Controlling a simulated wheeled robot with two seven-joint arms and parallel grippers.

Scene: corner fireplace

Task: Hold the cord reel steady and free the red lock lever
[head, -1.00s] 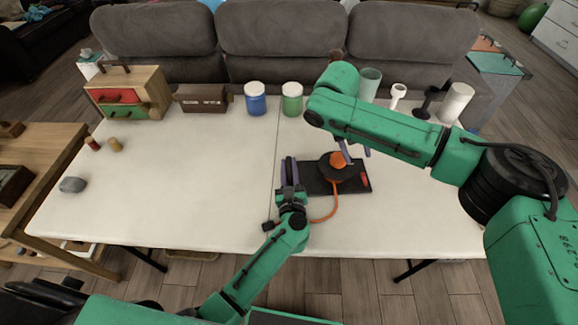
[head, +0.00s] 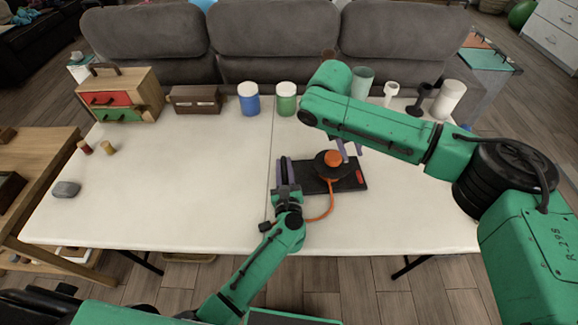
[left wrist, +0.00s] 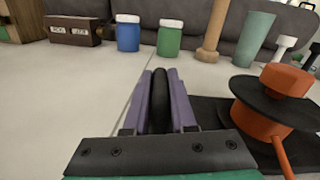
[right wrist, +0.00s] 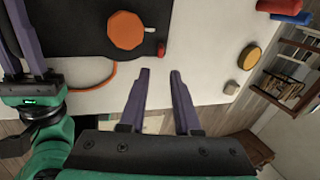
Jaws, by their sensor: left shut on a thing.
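The cord reel (head: 333,158) has an orange hub on a black disc and sits upright on a black base plate (head: 345,187). It also shows in the left wrist view (left wrist: 262,123). The red lock lever (head: 360,177) is at the plate's right edge; the right wrist view shows it small (right wrist: 161,49). My left gripper (head: 284,165) is shut on a black upright bar (left wrist: 159,95) at the plate's left side. My right gripper (head: 349,150) is open and empty near the reel's far right side, its fingers (right wrist: 158,75) apart from the lever.
An orange cord (head: 330,207) curves from the reel to a black plug (head: 265,226). Blue (head: 248,100) and green (head: 286,100) jars, a brown box (head: 196,99) and a drawer chest (head: 125,96) line the back.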

